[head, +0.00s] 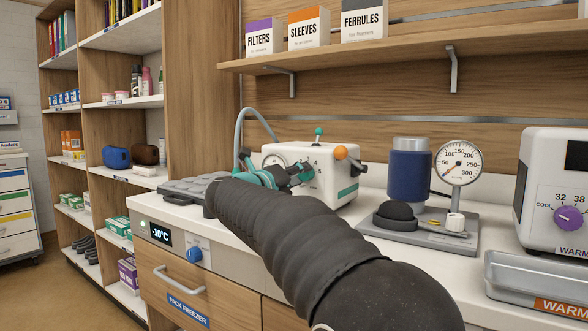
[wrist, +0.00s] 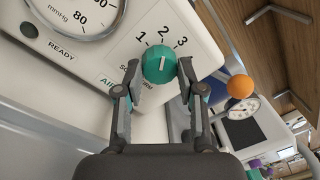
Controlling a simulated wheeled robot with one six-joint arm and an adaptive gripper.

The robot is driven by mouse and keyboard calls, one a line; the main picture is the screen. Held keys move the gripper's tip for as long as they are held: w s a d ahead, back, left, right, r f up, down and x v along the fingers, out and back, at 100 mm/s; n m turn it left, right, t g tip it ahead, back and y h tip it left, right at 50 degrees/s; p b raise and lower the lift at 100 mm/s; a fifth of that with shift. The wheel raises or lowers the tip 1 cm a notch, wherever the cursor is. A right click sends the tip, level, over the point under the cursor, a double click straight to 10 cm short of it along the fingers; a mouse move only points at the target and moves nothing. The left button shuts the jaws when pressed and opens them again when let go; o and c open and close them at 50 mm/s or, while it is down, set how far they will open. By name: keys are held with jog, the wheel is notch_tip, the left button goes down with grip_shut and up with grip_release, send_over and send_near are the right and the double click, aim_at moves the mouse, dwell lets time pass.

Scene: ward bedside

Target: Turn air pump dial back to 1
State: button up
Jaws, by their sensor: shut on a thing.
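The air pump (head: 342,186) is a white box with a round gauge, standing on the counter. Its teal dial (wrist: 159,64) has a white pointer line and shows in the wrist view below the numbers 1, 2 and 3. The pointer stands roughly upright in the picture, toward the 2. My gripper (wrist: 159,70) is shut on the dial, one finger on each side. In the head view my gripper (head: 285,175) is at the pump's front, and my arm and gripper hide the dial.
An orange knob (head: 340,152) sticks out from the pump's upper right. To the right stand a blue cylinder with a dial gauge (head: 460,163) and a white warmer (head: 555,190). A grey pad (head: 190,188) lies to the left. A shelf (head: 400,48) hangs above.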

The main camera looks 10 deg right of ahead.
jog(key=n+p, duration=0.1)
jog(key=n, duration=0.7)
jog(key=shift+d+t, duration=0.1)
jog(key=shift+t, duration=0.2)
jog(key=shift+n, duration=0.3)
jog(key=o, duration=1.1)
jog(key=shift+d, duration=0.2)
jog(key=shift+o, duration=0.2)
jog(key=shift+a, duration=0.2)
jog(key=shift+a+f, duration=0.1)
jog(key=v, duration=1.1)
jog(key=shift+s+a, duration=0.25)
jog(key=shift+s, duration=0.1)
